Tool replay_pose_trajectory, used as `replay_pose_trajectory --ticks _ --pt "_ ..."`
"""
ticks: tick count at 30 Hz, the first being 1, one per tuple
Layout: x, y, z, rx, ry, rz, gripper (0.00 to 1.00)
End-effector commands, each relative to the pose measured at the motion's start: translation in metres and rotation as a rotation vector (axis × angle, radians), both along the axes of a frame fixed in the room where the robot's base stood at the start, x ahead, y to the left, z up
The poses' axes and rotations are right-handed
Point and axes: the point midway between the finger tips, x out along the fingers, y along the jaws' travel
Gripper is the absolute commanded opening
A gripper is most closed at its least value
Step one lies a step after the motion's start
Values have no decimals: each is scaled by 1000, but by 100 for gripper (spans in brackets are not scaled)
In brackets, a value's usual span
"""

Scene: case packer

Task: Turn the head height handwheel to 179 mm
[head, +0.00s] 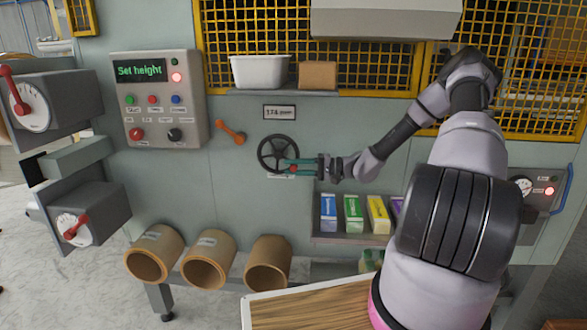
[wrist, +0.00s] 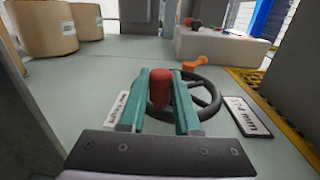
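The dark handwheel (head: 264,146) is on the front panel in the head view, with spokes and a red knob (wrist: 160,88) on its rim. My gripper (head: 289,166) reaches in from the right to the lower right of the wheel. In the wrist view, its two teal fingers (wrist: 165,75) stand on either side of the red knob and appear closed on it. The wheel (wrist: 211,97) shows behind the fingers. The height readout plate (head: 279,112) above the wheel appears to read 174 mm, though the middle digit is blurred. It also shows in the wrist view (wrist: 247,116).
An orange lever (head: 231,132) sits left of the wheel. The control box (head: 158,98) displays "Set height". A shelf with coloured cartons (head: 353,213) is below right, and cardboard tubes (head: 208,259) are below left. A white bin (head: 260,71) stands above.

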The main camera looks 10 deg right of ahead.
Motion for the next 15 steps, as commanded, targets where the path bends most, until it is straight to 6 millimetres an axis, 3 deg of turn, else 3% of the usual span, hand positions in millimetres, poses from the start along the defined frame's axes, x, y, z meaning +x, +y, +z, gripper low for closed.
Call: replay_pose_trajectory --ticks 2,15 --pt "0 0 0 0 0 0 0" --pt "0 0 0 0 1 0 0"
